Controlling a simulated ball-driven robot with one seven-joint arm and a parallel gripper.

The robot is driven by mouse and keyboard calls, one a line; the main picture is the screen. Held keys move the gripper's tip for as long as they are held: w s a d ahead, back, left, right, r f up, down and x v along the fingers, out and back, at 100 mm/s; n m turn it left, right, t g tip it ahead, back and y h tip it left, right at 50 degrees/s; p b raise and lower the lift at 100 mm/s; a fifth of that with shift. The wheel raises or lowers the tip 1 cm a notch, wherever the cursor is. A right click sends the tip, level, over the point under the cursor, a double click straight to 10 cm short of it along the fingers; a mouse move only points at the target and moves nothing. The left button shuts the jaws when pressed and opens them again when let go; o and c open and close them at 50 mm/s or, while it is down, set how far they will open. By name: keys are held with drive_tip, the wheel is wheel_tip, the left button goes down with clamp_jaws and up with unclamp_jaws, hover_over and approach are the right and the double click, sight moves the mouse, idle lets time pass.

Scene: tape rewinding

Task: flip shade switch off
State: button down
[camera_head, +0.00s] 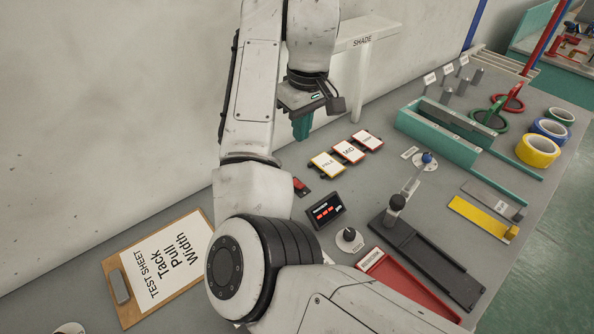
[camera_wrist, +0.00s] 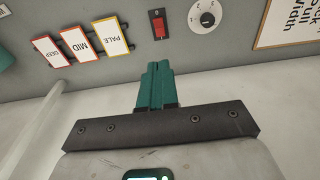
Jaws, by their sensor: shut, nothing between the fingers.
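A red rocker switch (camera_head: 301,186) in a black housing lies on the grey bench, left of the three shade cards and partly beside my arm in the head view. In the wrist view the switch (camera_wrist: 159,26) is just beyond my fingertips in the picture. A white shelf-like fixture marked SHADE (camera_head: 362,42) stands behind the cards. My gripper (camera_head: 301,128) has teal fingers, shut and empty, pointing down above the bench, apart from the switch. Its fingers also show in the wrist view (camera_wrist: 157,72).
The PALE card (camera_head: 326,165), MID card (camera_head: 348,152) and a third card lie right of the switch. A small display (camera_head: 325,210) and a dial knob (camera_head: 349,239) are nearby. A clipboard (camera_head: 159,264) lies left; a teal tray (camera_head: 437,137) stands right.

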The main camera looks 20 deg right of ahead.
drive_tip(key=shift+a+f, duration=0.15)
hover_over(300, 186)
drive_tip(key=w, duration=0.1)
drive_tip(key=f, duration=0.9)
drive_tip(key=shift+a+f, duration=0.25)
drive_tip(key=f, duration=0.1)
drive_tip(key=s+f, duration=0.1)
drive_tip(key=f, duration=0.1)
drive_tip(key=shift+d+p, duration=0.2)
drive_tip(key=shift+p, duration=0.1)
drive_tip(key=shift+s+d+f, duration=0.1)
drive_tip(key=shift+s+f, duration=0.1)
drive_tip(key=shift+f, duration=0.3)
